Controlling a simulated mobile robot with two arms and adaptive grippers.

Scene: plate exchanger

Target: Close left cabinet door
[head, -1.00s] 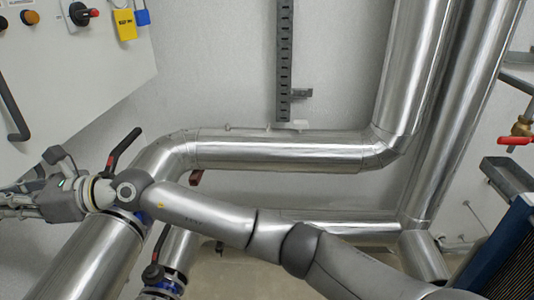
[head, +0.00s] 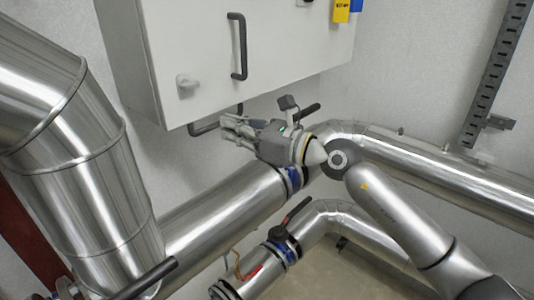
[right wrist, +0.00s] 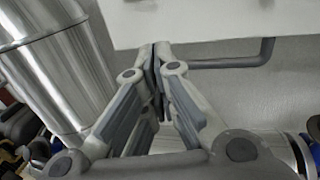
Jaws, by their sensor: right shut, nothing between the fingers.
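The light grey cabinet (head: 215,45) hangs at the top of the head view. Its front has a dark upright handle (head: 238,47) and a pale knob (head: 187,83). A second dark bar handle (head: 205,128) shows under the cabinet's lower edge; it also shows in the right wrist view (right wrist: 235,62). I cannot tell how far the left door stands open. My right gripper (head: 228,124) is shut and empty, pointing left just below the cabinet, close to the lower bar. In the right wrist view its fingertips (right wrist: 155,52) meet under the white panel (right wrist: 210,18). My left gripper is not in view.
A thick silver pipe (head: 85,170) stands at the left. More insulated pipes (head: 230,205) with valves and a dark valve lever (head: 297,212) run below the gripper. A yellow tag (head: 341,10) hangs at the cabinet's right. A slotted rail (head: 495,75) is on the right wall.

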